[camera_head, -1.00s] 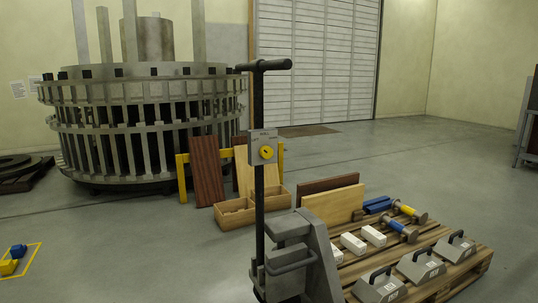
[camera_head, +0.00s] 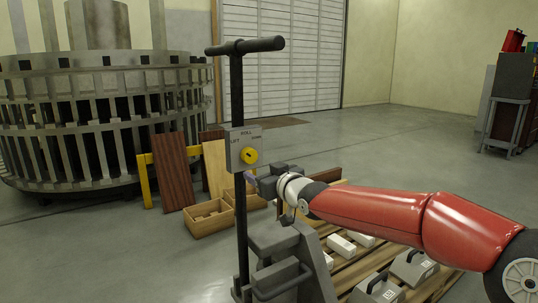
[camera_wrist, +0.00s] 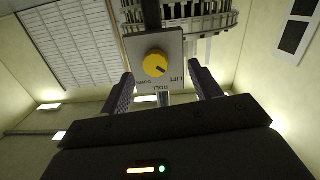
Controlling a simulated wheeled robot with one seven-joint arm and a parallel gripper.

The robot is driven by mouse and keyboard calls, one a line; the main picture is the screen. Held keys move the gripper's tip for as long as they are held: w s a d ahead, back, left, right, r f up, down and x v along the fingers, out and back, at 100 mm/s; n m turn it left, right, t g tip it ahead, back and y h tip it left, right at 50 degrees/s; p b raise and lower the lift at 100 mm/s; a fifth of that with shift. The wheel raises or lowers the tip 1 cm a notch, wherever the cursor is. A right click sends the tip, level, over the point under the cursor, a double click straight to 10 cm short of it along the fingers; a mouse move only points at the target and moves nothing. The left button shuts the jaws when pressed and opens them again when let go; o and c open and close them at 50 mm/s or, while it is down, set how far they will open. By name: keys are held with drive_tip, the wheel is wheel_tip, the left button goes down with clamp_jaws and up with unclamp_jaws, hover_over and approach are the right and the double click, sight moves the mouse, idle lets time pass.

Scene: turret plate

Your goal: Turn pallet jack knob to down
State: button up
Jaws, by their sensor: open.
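The yellow knob (camera_head: 249,155) sits on a grey plate (camera_head: 243,138) on the pallet jack's upright post (camera_head: 238,92). The plate reads LIFT at left, a word like ROLL at top and DOWN at right. In the wrist view the knob (camera_wrist: 155,63) is ahead, with the labels turned over; a dark mark on its face is too small to read surely. My gripper (camera_head: 252,178) is just below and right of the knob, apart from it. In the wrist view my gripper (camera_wrist: 163,90) is open and empty, its fingers either side of the plate's lower part.
The jack's T-handle (camera_head: 245,46) is above the plate. A pallet (camera_head: 440,285) with white boxes and grey handled blocks lies below my arm. Wooden boards (camera_head: 173,172) and an open box (camera_head: 208,219) stand behind the post. Floor at left is clear.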

sight(251, 156)
drive_tip(key=shift+t, duration=0.3)
drive_tip(key=shift+w+a+r, duration=0.3)
drive_tip(key=shift+w+a, duration=0.25)
drive_tip(key=shift+w, duration=0.65)
drive_tip(key=shift+w+a+r, duration=0.25)
drive_tip(key=shift+w+a, duration=0.35)
drive_tip(key=shift+w, duration=0.65)
drive_tip(key=shift+w+a+r, duration=0.3)
drive_tip(key=shift+w+a, duration=0.25)
drive_tip(key=shift+w, duration=0.65)
